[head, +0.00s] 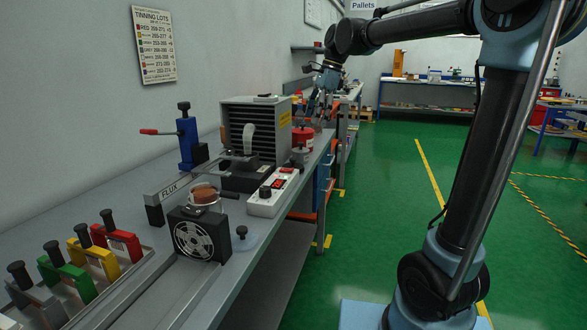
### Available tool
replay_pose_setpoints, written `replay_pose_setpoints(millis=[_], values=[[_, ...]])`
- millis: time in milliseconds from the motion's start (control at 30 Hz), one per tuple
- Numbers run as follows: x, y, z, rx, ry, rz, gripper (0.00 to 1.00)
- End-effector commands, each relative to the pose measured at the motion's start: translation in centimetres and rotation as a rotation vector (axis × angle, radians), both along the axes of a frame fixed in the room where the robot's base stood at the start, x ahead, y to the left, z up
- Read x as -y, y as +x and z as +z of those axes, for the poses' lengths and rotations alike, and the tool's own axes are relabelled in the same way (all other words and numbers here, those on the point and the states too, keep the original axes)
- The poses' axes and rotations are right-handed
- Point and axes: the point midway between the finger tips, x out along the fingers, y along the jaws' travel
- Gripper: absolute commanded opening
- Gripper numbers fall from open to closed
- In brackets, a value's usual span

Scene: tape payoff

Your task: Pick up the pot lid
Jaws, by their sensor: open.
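What looks like the pot lid, a pale bluish disc (252,242) with a black knob, lies on the bench at the right of the fan, near the front edge. A clear pot (205,187) with reddish-brown contents stands uncovered behind the fan, beside the FLUX sign (169,191). My gripper (319,108) is farther along the bench, near a red container (303,137), well apart from the lid. It is small in view and looks open and empty.
A black fan (193,236) stands just left of the lid. Behind are a white switch box (272,194), a grey finned unit (252,136) and a blue press (187,143). Coloured holders (118,240) line the near left bench. Green floor is clear at right.

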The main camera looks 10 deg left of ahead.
Motion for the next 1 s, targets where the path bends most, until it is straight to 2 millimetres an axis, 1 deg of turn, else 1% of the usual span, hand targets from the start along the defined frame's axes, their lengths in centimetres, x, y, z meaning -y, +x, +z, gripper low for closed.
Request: replay_pose_setpoints(millis=[33,100,200,267,367,800,900,1000], values=[[-1.1,0.3,0.3,-0.014,0.001,-0.019,0.72],[-2.2,0.5,0.6,-0.03,0.001,-0.045,0.72],[-3.1,0.7,0.7,-0.044,0.001,-0.067,0.72],[-3.3,0.7,0.4,-0.048,0.001,-0.074,0.72],[-3.7,0.6,-0.8,-0.049,0.002,-0.076,0.72],[-5.8,-0.1,-8.1,-0.048,0.002,-0.073,0.72],[-6.3,-0.3,-9.5,-0.048,0.002,-0.073,0.72],[-6.5,-0.4,-10.3,-0.048,0.002,-0.074,0.72]])
